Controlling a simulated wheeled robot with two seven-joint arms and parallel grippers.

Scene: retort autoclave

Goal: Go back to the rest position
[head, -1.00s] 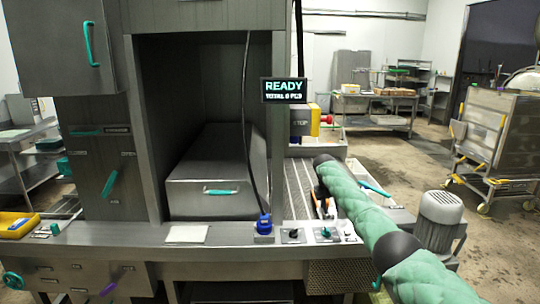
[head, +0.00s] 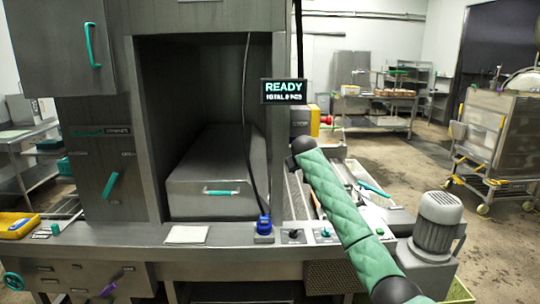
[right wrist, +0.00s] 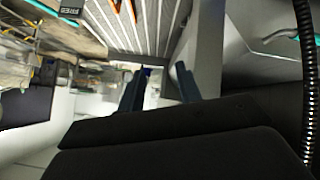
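My right arm (head: 335,195), in green padding, crosses the lower right of the head view, over the slatted conveyor (head: 294,195). Its gripper cannot be made out there. In the right wrist view my right gripper (right wrist: 158,88) shows two dark fingers standing apart with nothing seen between them. The slatted surface (right wrist: 150,25) lies beyond the fingers. My left arm and gripper are in neither view.
The steel machine has an open bay with a grey box (head: 217,185) inside. A screen (head: 283,91) reading READY hangs at its right. A motor (head: 438,220) stands right of my arm. A steel cart (head: 495,130) stands farther right, with open floor before it.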

